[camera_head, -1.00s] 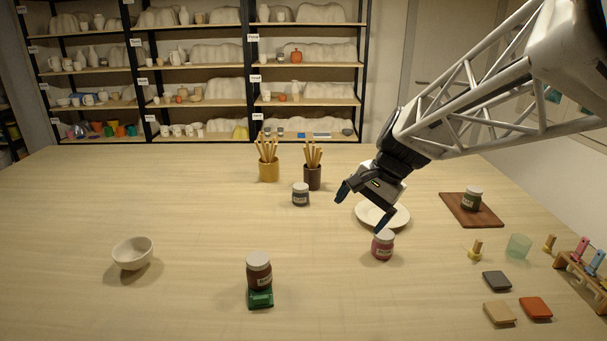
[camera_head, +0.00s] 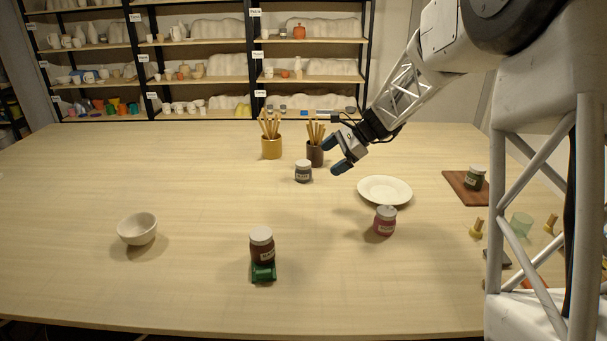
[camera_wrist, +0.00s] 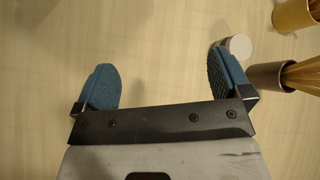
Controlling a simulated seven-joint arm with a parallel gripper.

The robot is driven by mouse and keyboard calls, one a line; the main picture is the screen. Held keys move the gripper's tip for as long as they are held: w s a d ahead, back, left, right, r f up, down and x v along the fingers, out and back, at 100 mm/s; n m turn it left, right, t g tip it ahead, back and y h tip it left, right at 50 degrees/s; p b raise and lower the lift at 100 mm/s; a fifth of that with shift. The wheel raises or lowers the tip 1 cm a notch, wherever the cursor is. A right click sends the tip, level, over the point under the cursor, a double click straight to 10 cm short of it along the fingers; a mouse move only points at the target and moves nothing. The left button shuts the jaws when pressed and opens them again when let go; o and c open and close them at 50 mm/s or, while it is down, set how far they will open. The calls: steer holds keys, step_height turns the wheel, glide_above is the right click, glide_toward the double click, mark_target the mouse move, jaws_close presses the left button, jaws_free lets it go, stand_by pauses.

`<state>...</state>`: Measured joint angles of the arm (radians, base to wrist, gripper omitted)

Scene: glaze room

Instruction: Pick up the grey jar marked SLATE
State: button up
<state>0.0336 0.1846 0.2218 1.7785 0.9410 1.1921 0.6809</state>
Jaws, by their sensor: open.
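The grey jar (camera_head: 303,173) with a pale lid stands upright on the table in the head view, in front of the brush pots. Its label is too small to read. My gripper (camera_head: 334,157) is open and empty above the table, just right of the jar in the picture. In the wrist view, my gripper (camera_wrist: 163,66) shows two blue fingers wide apart with bare table between them. A pale round lid (camera_wrist: 239,45), seemingly this jar's, shows outside the right finger, which hides part of it.
A brown brush pot (camera_head: 314,155) and a yellow brush pot (camera_head: 271,148) stand close behind the grey jar. A white plate (camera_head: 385,190) and a pink-red jar (camera_head: 385,222) are to the right. A brown-red jar (camera_head: 262,248) sits on a green block (camera_head: 264,273) in front. A bowl (camera_head: 137,230) is left.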

mark_target(303, 167)
steer(key=w+f+m+y, duration=0.1)
steer(key=w+f, duration=0.2)
steer(key=w, duration=0.2)
steer(key=w+a+f+m+y, duration=0.1)
steer(key=w+f+m, duration=0.1)
steer(key=w+f, duration=0.2)
steer(key=w+f+m+t+y, duration=0.1)
steer(key=w+f+m, duration=0.1)
steer(key=w, duration=0.6)
steer(key=shift+w+a+f+y, duration=0.1)
steer(key=shift+a+f+y, duration=0.1)
steer(key=shift+f, duration=0.25)
steer(key=shift+a+f+y, duration=0.1)
steer(key=shift+f+y, duration=0.1)
steer(key=shift+f, duration=0.25)
steer(key=shift+x, duration=1.3)
steer(key=shift+x, duration=2.6)
steer(key=c, duration=1.1)
